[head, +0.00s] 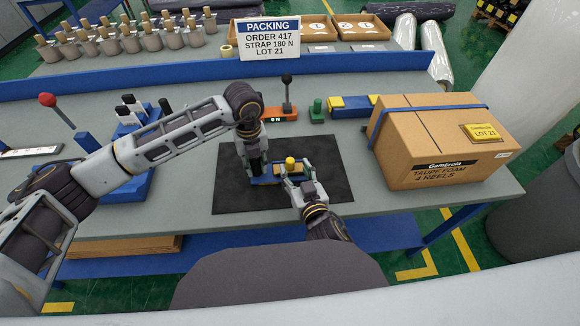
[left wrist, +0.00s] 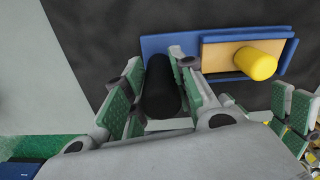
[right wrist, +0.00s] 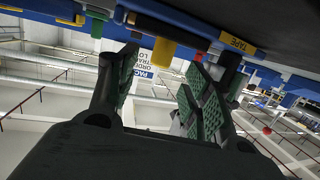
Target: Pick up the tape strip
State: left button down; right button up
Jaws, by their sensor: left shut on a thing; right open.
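My left gripper (head: 255,155) points down over the dark mat and is shut on a black upright cylinder (left wrist: 162,88) at the end of a blue base (left wrist: 215,40). A tan block (left wrist: 222,55) with a yellow knob (left wrist: 257,62) sits on that base; the knob also shows in the head view (head: 290,163). A yellow label reading TAPE (right wrist: 237,42) is on a blue part in the right wrist view. My right gripper (head: 297,183) is open and empty, just in front of the base. I cannot make out a separate tape strip.
A large carton (head: 430,140) stands to the right and a packing sign (head: 268,38) behind. A green-topped stamp (head: 317,110), an orange device (head: 280,113) and a blue-and-yellow piece (head: 352,106) lie behind the mat (head: 335,170). The mat's right side is clear.

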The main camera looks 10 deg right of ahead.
aim_at(292, 164)
jog(key=shift+x, duration=2.2)
jog(key=c, duration=1)
